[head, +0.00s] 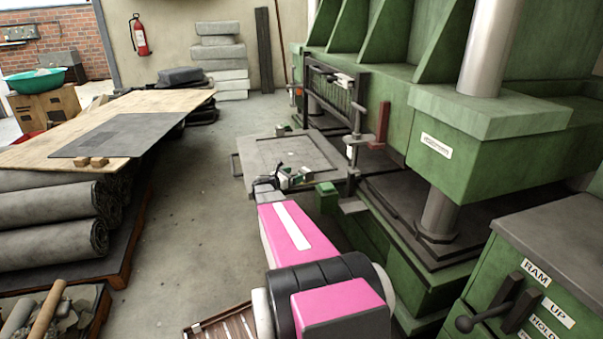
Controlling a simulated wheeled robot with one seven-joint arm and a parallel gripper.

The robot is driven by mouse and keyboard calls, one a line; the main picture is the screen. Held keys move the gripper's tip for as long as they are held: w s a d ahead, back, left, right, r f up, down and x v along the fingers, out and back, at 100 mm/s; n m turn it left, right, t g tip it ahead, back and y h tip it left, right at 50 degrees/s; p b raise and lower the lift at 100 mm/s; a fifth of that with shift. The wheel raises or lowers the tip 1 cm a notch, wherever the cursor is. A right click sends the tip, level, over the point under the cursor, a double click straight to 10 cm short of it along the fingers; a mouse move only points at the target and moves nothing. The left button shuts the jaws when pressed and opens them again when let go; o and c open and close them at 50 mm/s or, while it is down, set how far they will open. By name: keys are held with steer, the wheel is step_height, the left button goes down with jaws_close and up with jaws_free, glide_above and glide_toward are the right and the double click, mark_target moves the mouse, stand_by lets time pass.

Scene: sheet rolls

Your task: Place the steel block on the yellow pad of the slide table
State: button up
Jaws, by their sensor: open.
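The slide table (273,150) is a flat grey plate in front of the green press, in the middle of the head view. My pink arm reaches forward to it from the bottom. My gripper (291,178) is at the near edge of the plate, small and partly hidden by my own arm. It is open. I cannot make out a steel block or a yellow pad; the arm and gripper cover part of the near edge of the plate.
The green press (493,125) fills the right, with a lever cabinet (553,250) in front. A wooden board with a dark sheet (120,135) lies over sheet rolls (50,205) at left. Grey blocks (220,55) are stacked at the back.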

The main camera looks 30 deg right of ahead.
steer(key=s+a+f+m+g+y, duration=0.1)
steer(key=s+a+m+y, duration=0.5)
steer(key=a, duration=0.6)
steer(key=s+a+f+m+g+y, duration=0.1)
steer(key=s+a+f+m+y, duration=0.1)
steer(key=s+a+m+y, duration=0.4)
steer(key=s+a+f+m+y, duration=0.2)
steer(key=s+a+m+y, duration=0.3)
steer(key=s+a, duration=0.6)
steer(key=a+m, duration=0.2)
steer(key=a, duration=0.5)
steer(key=shift+s+a+f+m+g+y, duration=0.2)
steer(key=shift+s+a+m+g+y, duration=0.05)
steer(key=shift+a+m+g+y, duration=0.15)
steer(key=shift+w+d, duration=0.1)
